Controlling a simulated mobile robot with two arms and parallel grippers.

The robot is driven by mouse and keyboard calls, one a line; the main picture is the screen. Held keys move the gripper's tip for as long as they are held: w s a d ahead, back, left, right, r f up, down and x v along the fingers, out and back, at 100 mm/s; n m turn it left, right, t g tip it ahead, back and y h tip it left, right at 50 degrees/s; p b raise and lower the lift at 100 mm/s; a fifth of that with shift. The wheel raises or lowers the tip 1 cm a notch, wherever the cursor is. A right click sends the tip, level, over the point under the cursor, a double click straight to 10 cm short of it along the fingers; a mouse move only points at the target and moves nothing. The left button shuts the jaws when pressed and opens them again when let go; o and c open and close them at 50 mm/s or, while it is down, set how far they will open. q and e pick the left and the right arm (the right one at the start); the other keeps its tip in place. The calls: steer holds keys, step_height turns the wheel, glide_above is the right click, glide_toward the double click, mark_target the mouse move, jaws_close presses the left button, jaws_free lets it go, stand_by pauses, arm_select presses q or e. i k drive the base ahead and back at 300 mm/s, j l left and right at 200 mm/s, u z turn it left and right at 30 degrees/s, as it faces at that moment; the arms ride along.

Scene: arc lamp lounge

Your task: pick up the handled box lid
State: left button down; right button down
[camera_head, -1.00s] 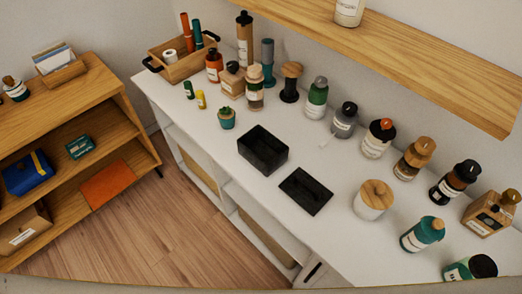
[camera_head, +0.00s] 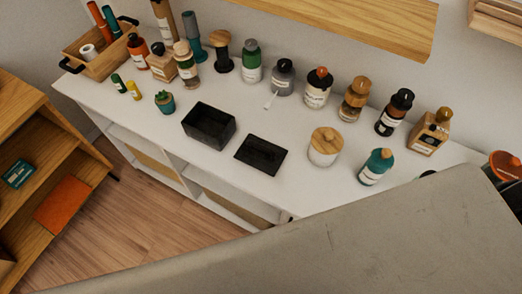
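The handled box lid (camera_head: 261,155) is a flat black rectangle with a low raised bar on its top. It lies flat on the white counter (camera_head: 310,197), near the front edge. The open black box (camera_head: 209,126) stands just to its left, apart from it, and looks empty. Neither of my grippers shows in the head view, so I cannot see whether they are open or shut.
A white jar with a wooden lid (camera_head: 325,146) stands right of the lid, and a teal bottle (camera_head: 376,166) beyond it. Several bottles line the back. A small potted plant (camera_head: 164,101) is left of the box. A wooden shelf (camera_head: 350,22) overhangs the back.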

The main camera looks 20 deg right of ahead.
mark_target(266, 157)
steer(key=j+z, duration=0.25)
steer(key=j, duration=0.15)
steer(key=k+j+z, duration=0.2)
steer(key=j, duration=0.15)
steer(key=j+z, duration=0.25)
steer(key=j, duration=0.15)
steer(key=k+j+z, duration=0.25)
steer(key=i+j, duration=0.1)
